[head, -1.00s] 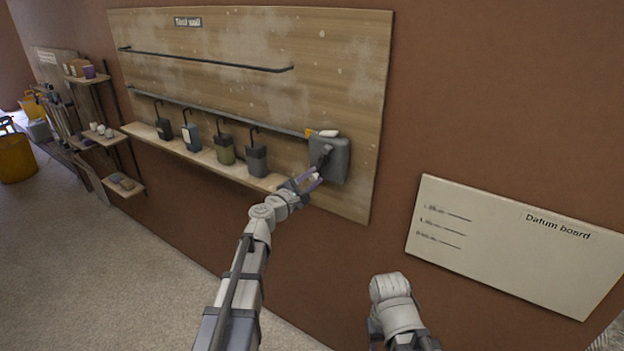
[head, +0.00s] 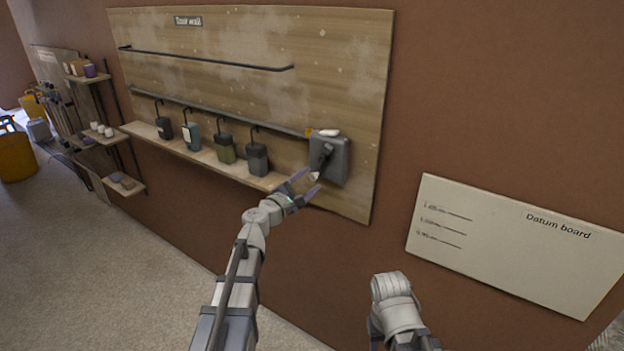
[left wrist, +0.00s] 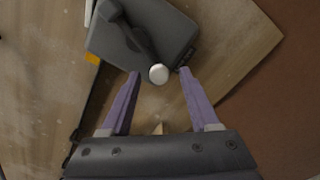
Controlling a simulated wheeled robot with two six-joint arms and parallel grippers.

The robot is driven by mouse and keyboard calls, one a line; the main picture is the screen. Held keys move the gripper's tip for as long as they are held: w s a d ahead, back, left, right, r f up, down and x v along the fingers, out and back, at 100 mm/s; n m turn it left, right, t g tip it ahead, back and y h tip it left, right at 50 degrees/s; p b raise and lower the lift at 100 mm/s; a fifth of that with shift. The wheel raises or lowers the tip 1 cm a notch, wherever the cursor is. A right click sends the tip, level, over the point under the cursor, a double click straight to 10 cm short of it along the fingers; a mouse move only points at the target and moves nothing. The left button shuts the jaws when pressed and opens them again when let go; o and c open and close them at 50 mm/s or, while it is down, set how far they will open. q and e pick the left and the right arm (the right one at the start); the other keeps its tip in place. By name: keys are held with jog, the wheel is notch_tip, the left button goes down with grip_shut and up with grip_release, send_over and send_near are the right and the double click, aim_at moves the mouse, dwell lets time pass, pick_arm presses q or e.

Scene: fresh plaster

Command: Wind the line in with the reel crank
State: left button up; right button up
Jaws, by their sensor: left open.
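The reel (head: 338,165) is a grey box on the wooden board at the right end of the shelf. Its dark crank arm (head: 325,154) slants down to a white knob (head: 314,176). My left gripper (head: 311,181) is open with its purple fingers spread at the knob. In the left wrist view, the knob (left wrist: 158,73) sits between the fingertips (left wrist: 160,73) with a gap on each side, and the crank arm (left wrist: 130,34) runs up left from it. Nothing is gripped. The line cannot be made out. My right arm shows low in the head view; its gripper is out of sight.
The wooden board (head: 225,65) carries two dark rails and a narrow shelf (head: 205,156) with several hooked containers left of the reel. A pale datum board (head: 510,245) is on the brown wall at the right. More shelves (head: 100,135) stand at the far left. The floor is open at the left.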

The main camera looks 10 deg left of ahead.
pick_arm(q)
jog(key=v, duration=0.5)
jog(key=shift+s, duration=0.25)
jog(key=s+d+f+m+g+h, duration=0.1)
jog(key=s+d+f+m+g, duration=0.35)
jog(key=d, duration=0.25)
jog(key=s+d+f+m+g+p, duration=0.1)
jog(key=s+d+f+m+g, duration=0.25)
jog(key=d+m, duration=0.25)
jog(key=s+d+f+m+g+h, duration=0.1)
jog(key=s+d+f+m+g, duration=0.3)
jog(key=d, duration=0.3)
jog(key=s+a+f+m+g+y, duration=0.1)
jog(key=s+f+m+y, duration=0.1)
jog(key=s, duration=0.3)
jog(key=s+a+f+m+g+y+p, duration=0.1)
jog(key=s+f+m+g+y, duration=0.1)
jog(key=s+f+m+y, duration=0.1)
jog(key=s+a+f+m+g+y, duration=0.2)
jog(key=s+m+y, duration=0.2)
jog(key=s, duration=0.3)
jog(key=shift+s+f+m+y, duration=0.2)
jog(key=shift+s+m+y, duration=0.15)
jog(key=shift+m, duration=0.5)
